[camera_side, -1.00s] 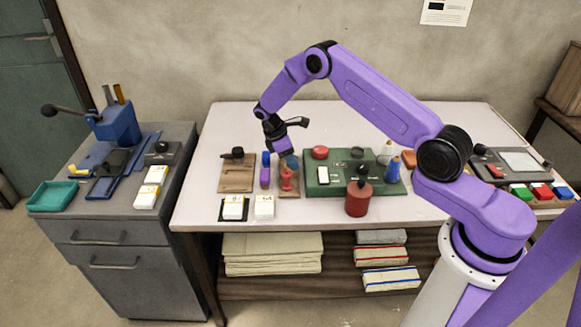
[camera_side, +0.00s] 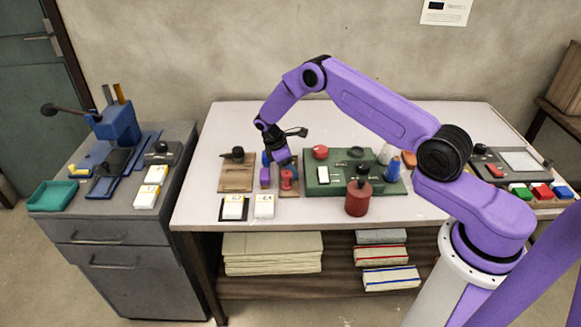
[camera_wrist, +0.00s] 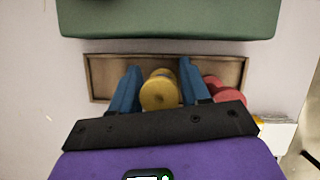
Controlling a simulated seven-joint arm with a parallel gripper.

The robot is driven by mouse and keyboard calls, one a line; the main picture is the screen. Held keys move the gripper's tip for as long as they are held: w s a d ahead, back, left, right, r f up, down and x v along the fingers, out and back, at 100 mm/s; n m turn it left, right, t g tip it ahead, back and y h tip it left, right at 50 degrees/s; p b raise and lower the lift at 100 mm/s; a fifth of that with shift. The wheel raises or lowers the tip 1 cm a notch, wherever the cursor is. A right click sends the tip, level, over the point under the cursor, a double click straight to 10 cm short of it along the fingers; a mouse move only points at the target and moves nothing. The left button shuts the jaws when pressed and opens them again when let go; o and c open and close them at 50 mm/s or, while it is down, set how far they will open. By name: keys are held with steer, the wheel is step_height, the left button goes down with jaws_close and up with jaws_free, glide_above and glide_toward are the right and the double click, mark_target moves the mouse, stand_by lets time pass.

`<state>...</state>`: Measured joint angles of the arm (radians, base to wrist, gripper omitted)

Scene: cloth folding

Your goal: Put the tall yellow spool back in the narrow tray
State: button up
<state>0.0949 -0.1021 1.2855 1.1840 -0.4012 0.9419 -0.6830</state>
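The narrow wooden tray (camera_wrist: 110,70) lies below my gripper in the wrist view; its front end shows in the side view (camera_side: 289,193). The yellow spool (camera_wrist: 160,93) is between my gripper's two blue fingers (camera_wrist: 160,85), which appear to press on its sides. It is over the middle of the tray; whether it touches the tray floor cannot be told. In the side view my gripper (camera_side: 283,168) points down over the tray and hides the yellow spool. A red spool (camera_wrist: 226,90) stands at the tray's right end in the wrist view, close to the right finger.
A green case (camera_side: 330,188) lies right of the tray. A purple spool (camera_side: 265,177) stands just left of it. White blocks (camera_side: 264,206) lie in front, and a dark red bottle (camera_side: 357,203) stands front right. The back of the table is clear.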

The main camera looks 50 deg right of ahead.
steer(key=shift+r, duration=0.1)
steer(key=v, duration=1.2)
steer(key=s+a+r+t+y, duration=0.1)
steer(key=s+a+r+t, duration=0.1)
steer(key=s+a+r, duration=1.2)
steer(key=s+d+r+y, duration=0.1)
steer(key=s+d, duration=0.1)
steer(key=s, duration=1.2)
steer(key=s+d+n+y, duration=0.1)
steer(key=s+d+y, duration=0.1)
steer(key=s, duration=1.2)
steer(key=shift+s+d+r+t, duration=0.3)
steer(key=shift+s+d+r, duration=0.1)
steer(key=shift+d, duration=0.2)
